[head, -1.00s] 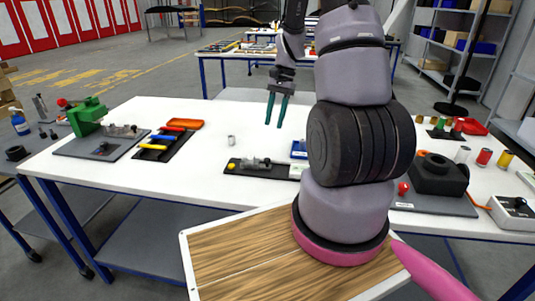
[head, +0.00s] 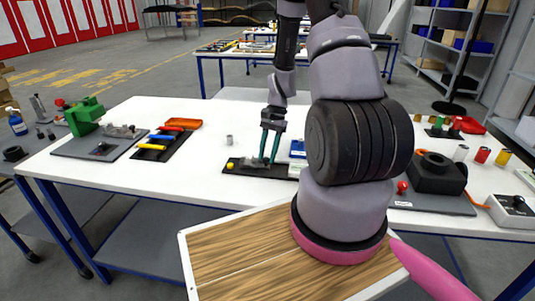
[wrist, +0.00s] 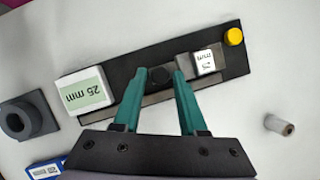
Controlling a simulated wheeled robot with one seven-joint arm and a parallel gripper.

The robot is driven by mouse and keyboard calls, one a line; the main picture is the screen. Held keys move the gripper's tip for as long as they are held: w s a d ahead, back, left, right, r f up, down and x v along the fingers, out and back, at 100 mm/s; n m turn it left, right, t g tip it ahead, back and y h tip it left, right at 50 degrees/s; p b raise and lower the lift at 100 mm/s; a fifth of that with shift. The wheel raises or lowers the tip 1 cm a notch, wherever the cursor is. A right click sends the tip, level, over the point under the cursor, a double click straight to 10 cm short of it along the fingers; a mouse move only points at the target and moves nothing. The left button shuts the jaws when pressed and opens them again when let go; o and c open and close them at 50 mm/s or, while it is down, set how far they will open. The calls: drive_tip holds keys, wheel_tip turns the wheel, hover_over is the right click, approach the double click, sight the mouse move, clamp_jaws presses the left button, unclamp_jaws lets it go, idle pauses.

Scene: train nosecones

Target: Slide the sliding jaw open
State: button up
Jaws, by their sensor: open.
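A black gauge fixture (wrist: 120,72) lies on the white table; it also shows in the head view (head: 240,170). Along it runs a grey rail with a dark round knob (wrist: 160,76), probably on the sliding jaw. My gripper (wrist: 161,73) is open over the fixture, with one teal fingertip on either side of the knob; contact cannot be told. It also shows in the head view (head: 267,161).
A grey ring-like block (wrist: 28,117) and a blue labelled block (wrist: 45,168) lie to the fixture's left in the wrist view. A small metal cylinder (wrist: 279,125) stands to its right. The table between the fixture and the orange tray (head: 183,123) is mostly clear.

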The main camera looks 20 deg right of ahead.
clamp_jaws()
idle(1.4)
